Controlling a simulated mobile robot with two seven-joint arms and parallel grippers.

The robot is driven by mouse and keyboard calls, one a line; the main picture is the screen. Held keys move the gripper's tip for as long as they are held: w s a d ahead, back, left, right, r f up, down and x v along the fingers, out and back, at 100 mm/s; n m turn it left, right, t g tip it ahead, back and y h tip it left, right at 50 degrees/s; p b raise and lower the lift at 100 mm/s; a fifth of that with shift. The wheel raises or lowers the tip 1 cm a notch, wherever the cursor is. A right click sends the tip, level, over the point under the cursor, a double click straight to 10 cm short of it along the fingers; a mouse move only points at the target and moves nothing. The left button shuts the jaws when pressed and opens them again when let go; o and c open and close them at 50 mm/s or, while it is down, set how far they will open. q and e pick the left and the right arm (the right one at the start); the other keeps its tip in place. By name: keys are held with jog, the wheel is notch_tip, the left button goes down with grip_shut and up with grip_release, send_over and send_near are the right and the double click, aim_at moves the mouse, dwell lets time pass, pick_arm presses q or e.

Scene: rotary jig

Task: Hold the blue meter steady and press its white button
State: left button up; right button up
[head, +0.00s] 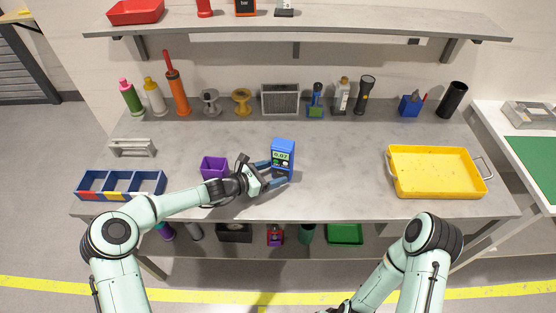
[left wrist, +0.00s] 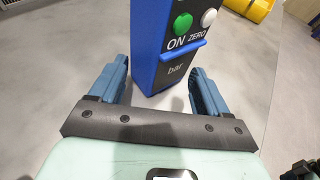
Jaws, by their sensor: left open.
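The blue meter (head: 283,154) stands upright on the grey workbench, its display reading 0.07. In the left wrist view the meter (left wrist: 165,55) shows a green button (left wrist: 183,22) labelled ON and a white button (left wrist: 208,18) labelled ZERO. My left gripper (head: 275,174) is open at the meter's lower part. In the left wrist view the fingers of my left gripper (left wrist: 160,90) lie one on each side of the meter's near end, with a gap visible at the left finger; contact at the right finger is unclear.
A purple bin (head: 214,167) stands just left of my left gripper. A blue divided tray (head: 92,184) is at the left, and a yellow tray (head: 437,192) at the right. Bottles, spools and tools line the bench's back. The bench between meter and yellow tray is clear.

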pick_arm(q)
jog(key=shift+x, duration=0.95)
grip_shut()
jog(key=shift+o, duration=0.9)
grip_release()
